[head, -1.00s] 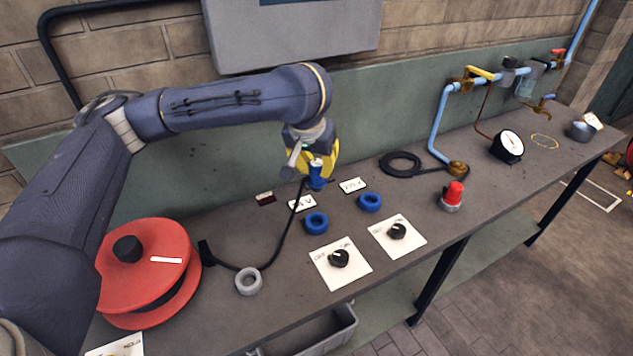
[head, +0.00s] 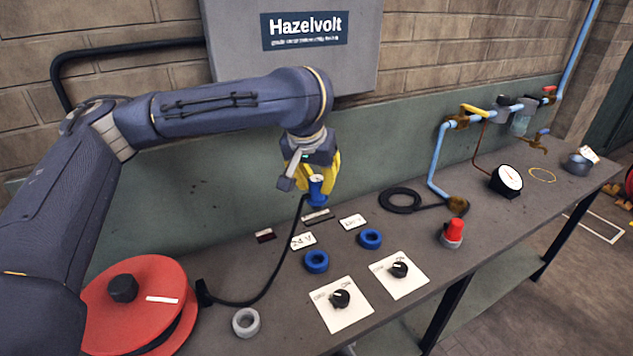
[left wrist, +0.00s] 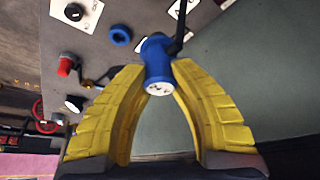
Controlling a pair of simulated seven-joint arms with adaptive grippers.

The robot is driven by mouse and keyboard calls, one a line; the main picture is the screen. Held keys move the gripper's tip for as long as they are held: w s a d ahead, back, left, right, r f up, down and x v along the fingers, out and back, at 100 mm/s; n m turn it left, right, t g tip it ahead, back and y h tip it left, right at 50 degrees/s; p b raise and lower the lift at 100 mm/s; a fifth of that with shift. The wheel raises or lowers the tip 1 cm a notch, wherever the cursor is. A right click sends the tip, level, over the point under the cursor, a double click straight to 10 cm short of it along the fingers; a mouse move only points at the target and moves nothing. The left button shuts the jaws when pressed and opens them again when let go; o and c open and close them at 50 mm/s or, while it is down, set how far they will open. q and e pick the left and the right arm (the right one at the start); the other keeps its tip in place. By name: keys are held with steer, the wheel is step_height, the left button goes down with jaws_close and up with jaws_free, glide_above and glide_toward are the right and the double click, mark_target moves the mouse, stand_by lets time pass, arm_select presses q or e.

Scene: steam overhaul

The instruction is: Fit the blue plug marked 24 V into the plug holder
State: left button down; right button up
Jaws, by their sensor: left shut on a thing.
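My left gripper (head: 316,176), with yellow fingers, is shut on the blue plug (head: 316,192) and holds it above the back of the bench. In the left wrist view the plug (left wrist: 157,60) sits between the yellow fingertips (left wrist: 162,68), its pale end face showing. Its marking is not readable. A black cable (head: 283,258) hangs from the plug to the bench. Two blue rings (head: 316,261) (head: 370,239) and a grey ring (head: 245,322) stand on the bench; I cannot tell which is the plug holder. My right gripper is not in view.
Two white label cards (head: 303,241) (head: 352,221) lie near the blue rings. Two black knobs on white plates (head: 340,299) (head: 399,270) are in front. A red cable reel (head: 140,290) stands at left, a red button (head: 453,230) at right. Pipes and a gauge (head: 507,180) are further right.

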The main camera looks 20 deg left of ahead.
arm_select(q)
step_height(320, 180, down, 14)
stand_by(1.1)
steer(key=s+a, duration=0.5)
steer(key=s, duration=0.6)
stand_by(0.7)
